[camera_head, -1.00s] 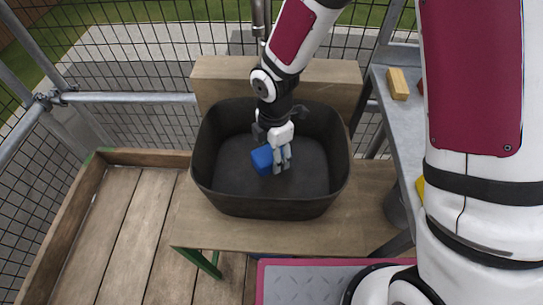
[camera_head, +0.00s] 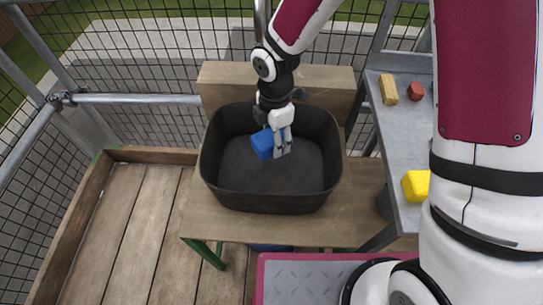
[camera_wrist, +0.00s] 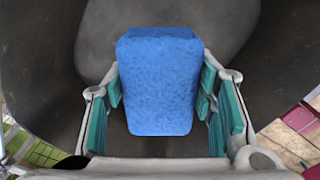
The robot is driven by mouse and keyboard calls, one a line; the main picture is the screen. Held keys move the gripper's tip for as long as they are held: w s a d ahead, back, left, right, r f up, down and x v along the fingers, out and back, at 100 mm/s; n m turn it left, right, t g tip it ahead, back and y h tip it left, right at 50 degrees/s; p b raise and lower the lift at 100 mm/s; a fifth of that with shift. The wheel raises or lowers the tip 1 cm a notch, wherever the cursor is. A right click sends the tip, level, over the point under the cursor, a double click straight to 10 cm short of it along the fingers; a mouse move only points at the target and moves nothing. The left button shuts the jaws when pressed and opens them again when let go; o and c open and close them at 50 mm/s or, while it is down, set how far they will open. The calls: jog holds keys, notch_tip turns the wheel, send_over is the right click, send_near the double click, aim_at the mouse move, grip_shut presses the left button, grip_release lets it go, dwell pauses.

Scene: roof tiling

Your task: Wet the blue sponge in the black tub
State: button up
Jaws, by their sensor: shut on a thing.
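The black tub (camera_head: 270,198) stands on a wooden bench. The blue sponge (camera_head: 262,144) is inside the tub's outline, toward its back. My gripper (camera_head: 283,146) points down over the tub and is shut on the sponge. In the wrist view the sponge (camera_wrist: 157,85) sits between the teal finger pads of my gripper (camera_wrist: 160,105), with the dark tub (camera_wrist: 60,60) around it. I cannot tell whether the sponge touches the tub's floor. No clear water surface shows in the tub.
A grey shelf (camera_head: 392,135) at the right holds a tan block (camera_head: 388,89), a dark red piece (camera_head: 416,91) and a yellow block (camera_head: 416,186). A wooden board (camera_head: 225,80) stands behind the tub. Wire mesh and metal rails enclose the platform.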

jog(key=shift+r+p, duration=2.1)
jog(key=shift+r, duration=1)
jog(key=shift+r+p, duration=1.3)
jog(key=shift+r, duration=0.75)
jog(key=shift+d+f, duration=0.1)
jog(key=shift+w+d+m, duration=0.1)
jog(key=shift+d+m, duration=0.25)
jog(key=shift+m, duration=0.15)
jog(key=w+d+m, duration=0.1)
jog(key=d+m, duration=1.7)
jog(key=m, duration=0.5)
jog(key=shift+w+d, duration=0.25)
jog(key=shift+w, duration=0.1)
